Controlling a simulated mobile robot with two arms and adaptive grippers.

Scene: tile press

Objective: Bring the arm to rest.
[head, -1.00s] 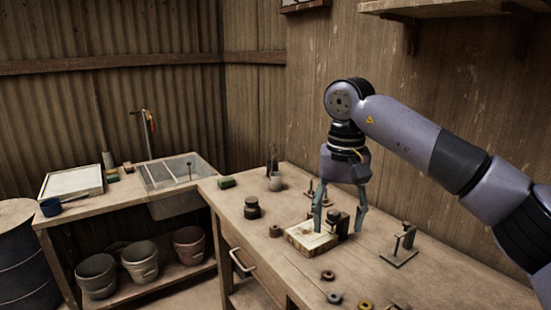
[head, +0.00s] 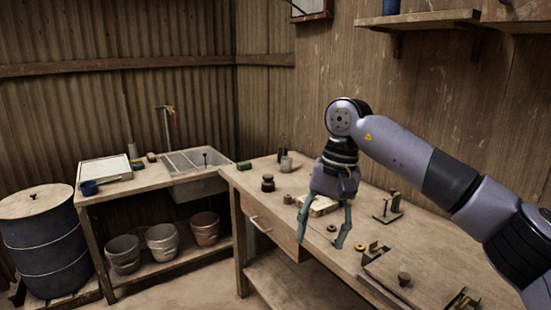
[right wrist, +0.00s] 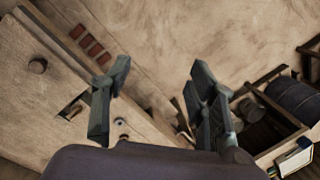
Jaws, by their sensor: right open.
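My right gripper (head: 320,240) hangs from my right arm, which reaches in from the right. Its two fingers point down, spread apart and empty, near the front edge of the wooden workbench (head: 385,250). A pale block (head: 320,205) on the bench is partly hidden behind the gripper. In the right wrist view the open fingers (right wrist: 155,95) have only background between them, with the floor (right wrist: 190,45) beyond. My left gripper is not in view.
A sink (head: 198,185), pots (head: 160,240) and a barrel (head: 42,245) stand left. Floor in front is clear.

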